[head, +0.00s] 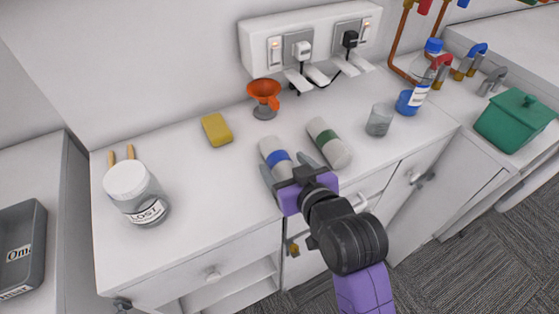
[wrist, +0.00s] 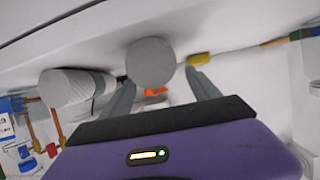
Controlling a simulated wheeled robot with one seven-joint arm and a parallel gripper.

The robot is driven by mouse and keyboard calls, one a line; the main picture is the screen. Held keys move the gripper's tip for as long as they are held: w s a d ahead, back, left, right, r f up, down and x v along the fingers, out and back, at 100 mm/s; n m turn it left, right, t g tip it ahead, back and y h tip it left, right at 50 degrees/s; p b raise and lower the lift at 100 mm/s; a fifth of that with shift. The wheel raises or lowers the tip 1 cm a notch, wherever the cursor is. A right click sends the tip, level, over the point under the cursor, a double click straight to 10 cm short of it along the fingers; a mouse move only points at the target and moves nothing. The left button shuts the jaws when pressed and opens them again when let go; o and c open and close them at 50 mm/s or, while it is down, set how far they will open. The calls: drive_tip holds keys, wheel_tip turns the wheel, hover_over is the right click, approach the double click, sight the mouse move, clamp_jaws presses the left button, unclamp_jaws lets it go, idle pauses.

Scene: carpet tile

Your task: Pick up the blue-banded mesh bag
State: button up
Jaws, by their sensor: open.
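The blue-banded mesh bag (head: 272,147) is a pale roll with a blue band, lying on the white counter. My gripper (head: 284,163) is open at its near end, with one finger on each side. In the wrist view the bag's round grey end (wrist: 150,62) shows between the two spread fingers of my gripper (wrist: 158,78). I cannot tell whether the fingers touch it. The blue band is hidden in the wrist view.
A green-banded roll (head: 329,143) lies close on the right. A lidded jar (head: 137,194) is at the left. The counter between jar and bag is clear.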

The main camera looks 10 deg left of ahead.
sight(279, 159)
drive_tip(key=shift+x, duration=1.9)
drive_tip(key=c, duration=1.4)
drive_tip(key=shift+c, duration=0.2)
drive_tip(key=shift+r, duration=0.1)
